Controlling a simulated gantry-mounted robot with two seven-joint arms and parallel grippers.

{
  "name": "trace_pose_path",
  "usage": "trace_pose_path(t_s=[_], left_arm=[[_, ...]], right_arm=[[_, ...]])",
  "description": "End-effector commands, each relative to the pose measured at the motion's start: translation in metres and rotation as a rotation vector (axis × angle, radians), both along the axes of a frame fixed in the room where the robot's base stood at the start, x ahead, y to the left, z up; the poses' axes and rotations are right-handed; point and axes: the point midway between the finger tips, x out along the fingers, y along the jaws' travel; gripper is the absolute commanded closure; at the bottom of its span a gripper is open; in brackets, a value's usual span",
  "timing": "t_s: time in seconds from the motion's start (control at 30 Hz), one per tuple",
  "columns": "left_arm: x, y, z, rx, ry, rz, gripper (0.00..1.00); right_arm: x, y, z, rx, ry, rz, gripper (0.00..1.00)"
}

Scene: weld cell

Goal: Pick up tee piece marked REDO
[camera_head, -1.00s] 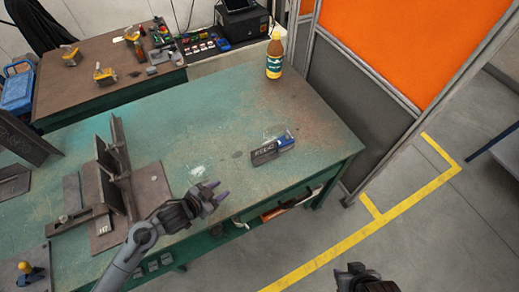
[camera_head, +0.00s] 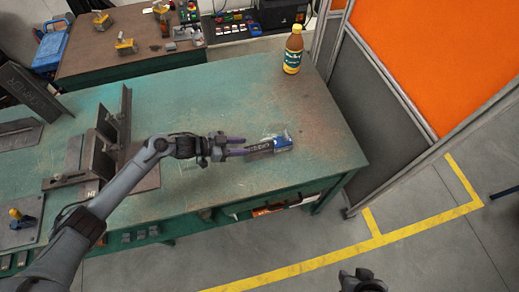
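A short dark piece (camera_head: 260,149) with pale lettering, too small to read, lies on the green bench beside a blue item (camera_head: 282,141). My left gripper (camera_head: 243,147) is at its left end, fingers open and pointing right; I cannot tell whether they touch it. A dark plate (camera_head: 30,92) with large pale lettering leans at the far left; its lettering is hard to read. Upright dark steel pieces (camera_head: 112,128) stand on a plate at the left of the bench. I cannot tell which piece bears REDO. My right gripper (camera_head: 362,281) shows only partly at the bottom edge.
A bottle (camera_head: 293,49) stands at the bench's back right. A brown table (camera_head: 130,62) with yellow-topped tools is behind. An orange and grey partition (camera_head: 385,105) borders the right. The green bench top (camera_head: 200,100) is clear in its middle.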

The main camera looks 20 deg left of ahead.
Motion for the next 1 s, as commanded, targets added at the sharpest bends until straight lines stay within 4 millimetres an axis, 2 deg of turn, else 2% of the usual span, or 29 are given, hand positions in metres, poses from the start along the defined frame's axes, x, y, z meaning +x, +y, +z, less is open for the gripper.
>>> trace_pose_path(t_s=[0.23,0.57,0.87,1.0], left_arm=[[0.008,-0.012,-0.005,-0.001,-0.001,0.000,0.62],[0.028,-0.041,-0.019,-0.001,-0.001,0.000,0.62],[0.030,-0.044,-0.021,0.002,-0.001,0.001,0.62],[0.030,-0.044,-0.021,0.002,-0.001,0.001,0.80]], right_arm=[[0.002,-0.001,-0.002,-0.002,-0.003,-0.002,0.64],[0.003,-0.004,-0.007,-0.014,-0.007,0.005,0.64],[0.003,-0.004,-0.007,-0.014,-0.007,0.005,0.64],[0.003,-0.004,-0.007,-0.011,-0.008,0.003,0.64]])
